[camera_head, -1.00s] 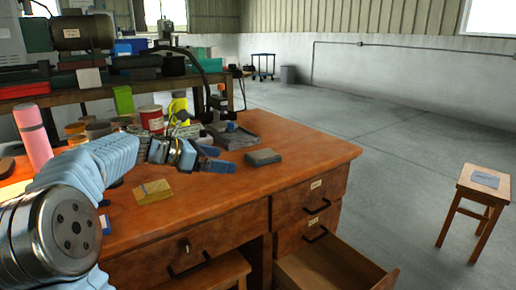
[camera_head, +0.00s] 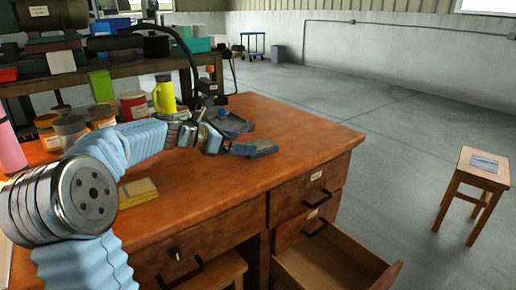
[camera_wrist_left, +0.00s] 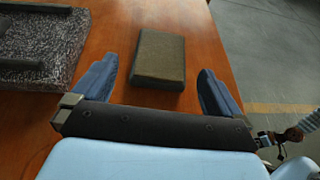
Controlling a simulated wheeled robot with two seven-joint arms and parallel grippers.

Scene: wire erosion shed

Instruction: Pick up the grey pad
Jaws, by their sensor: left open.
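The grey pad (camera_head: 265,146) is a small flat dark grey block lying on the brown wooden desk (camera_head: 290,140), near its right end. In the left wrist view the pad (camera_wrist_left: 159,60) sits between my two blue fingers and reaches ahead of their tips, with a gap on each side. My left gripper (camera_head: 240,144) is open and empty beside the pad and hides part of its left end in the head view. I cannot tell the exact height of the fingers over the desk.
A dark tray (camera_head: 232,124) lies just behind the pad. An open drawer (camera_head: 335,262) juts out at the front right. A stool (camera_head: 482,170) with a flat greyish piece stands farther right.

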